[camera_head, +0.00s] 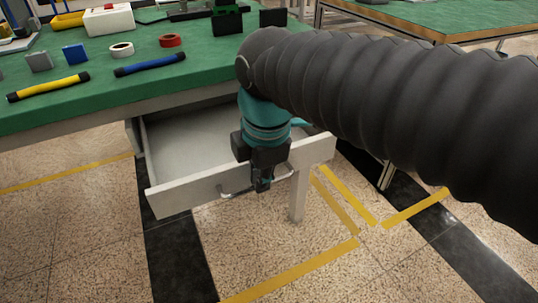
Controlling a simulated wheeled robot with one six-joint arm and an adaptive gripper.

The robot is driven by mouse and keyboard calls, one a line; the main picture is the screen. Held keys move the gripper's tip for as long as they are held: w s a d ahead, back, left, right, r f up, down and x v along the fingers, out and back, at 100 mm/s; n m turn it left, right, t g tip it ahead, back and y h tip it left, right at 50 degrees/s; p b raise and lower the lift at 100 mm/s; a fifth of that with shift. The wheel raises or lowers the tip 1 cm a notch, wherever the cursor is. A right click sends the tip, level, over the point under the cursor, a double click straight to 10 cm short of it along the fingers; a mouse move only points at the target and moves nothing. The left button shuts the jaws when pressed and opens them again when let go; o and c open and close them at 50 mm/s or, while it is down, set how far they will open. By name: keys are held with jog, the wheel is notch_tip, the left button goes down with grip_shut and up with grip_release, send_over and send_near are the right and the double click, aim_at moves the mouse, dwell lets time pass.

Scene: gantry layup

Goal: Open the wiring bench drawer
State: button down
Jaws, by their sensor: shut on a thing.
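The wiring bench (110,113) has a green top and stands at the upper left of the head view. Its white drawer (185,192) is pulled out from under the top, and its inside shows bare in the part not hidden by my arm. A grey bar handle (235,193) runs across the drawer front. My gripper (262,186) points down at the drawer front and is shut on the handle. My wrist hides part of the drawer's inside and front.
A yellow-and-black tool (48,87), a blue-and-black tool (150,65) and tape rolls (170,40) lie on the bench. Another green table (465,22) stands at the upper right. The floor before the drawer is clear, with yellow tape lines (290,272).

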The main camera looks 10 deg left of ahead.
jog(key=shift+s+d, duration=0.1)
jog(key=shift+s, duration=0.1)
jog(key=c, duration=1.5)
grip_release()
jog(key=r, duration=0.4)
jog(key=s+r, duration=0.1)
jog(key=r, duration=0.3)
jog(key=s+d+r, duration=0.1)
jog(key=r, duration=0.2)
jog(key=shift+d+r, duration=0.1)
jog(key=shift+r, duration=0.3)
jog(key=shift+w, duration=0.1)
